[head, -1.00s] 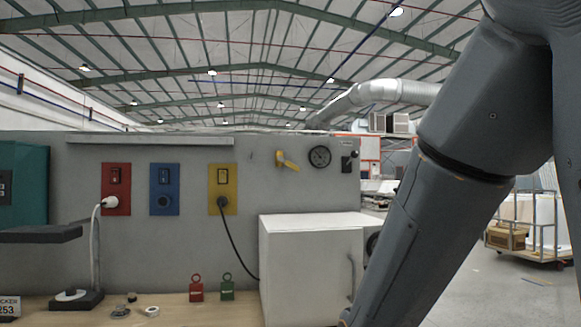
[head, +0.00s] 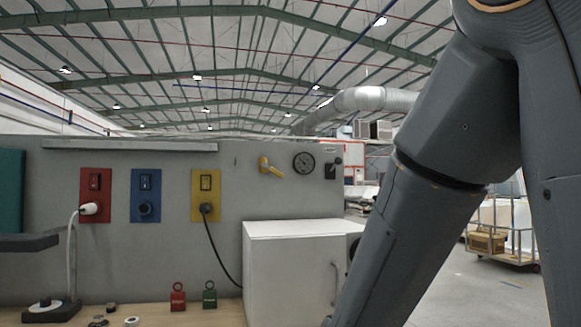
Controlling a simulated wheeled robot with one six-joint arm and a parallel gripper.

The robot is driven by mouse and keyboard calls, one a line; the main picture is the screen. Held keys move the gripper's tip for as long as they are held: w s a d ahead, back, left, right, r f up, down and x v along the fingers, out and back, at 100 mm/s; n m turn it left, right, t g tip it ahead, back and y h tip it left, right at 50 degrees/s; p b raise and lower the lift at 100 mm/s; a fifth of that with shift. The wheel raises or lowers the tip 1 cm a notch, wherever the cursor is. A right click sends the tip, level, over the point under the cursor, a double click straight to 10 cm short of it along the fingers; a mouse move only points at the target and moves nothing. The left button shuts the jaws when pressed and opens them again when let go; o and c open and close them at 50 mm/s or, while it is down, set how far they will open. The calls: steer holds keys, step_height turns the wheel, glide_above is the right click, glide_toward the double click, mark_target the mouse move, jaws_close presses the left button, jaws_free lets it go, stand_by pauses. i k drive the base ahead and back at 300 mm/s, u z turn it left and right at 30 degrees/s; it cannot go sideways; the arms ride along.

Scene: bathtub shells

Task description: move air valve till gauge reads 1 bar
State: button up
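The air valve (head: 270,167) is a yellow lever on the grey wall panel, right of the yellow socket plate. Its handle slants down to the right. The round black gauge (head: 304,162) is mounted just right of the valve; its reading is too small to make out. My arm fills the right side of the head view, well to the right of the valve and gauge. My gripper is outside the picture, below the lower edge.
A white cabinet (head: 292,265) stands on the wooden bench below the gauge. Red (head: 95,196), blue (head: 145,196) and yellow (head: 205,194) socket plates line the panel. A red padlock (head: 178,298) and a green padlock (head: 210,296) stand on the bench. A small black switch (head: 333,168) sits right of the gauge.

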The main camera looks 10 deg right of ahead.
mark_target(264, 165)
steer(key=k, duration=1.15)
steer(key=z, duration=0.7)
steer(key=i, duration=1.65)
steer(key=u, duration=0.65)
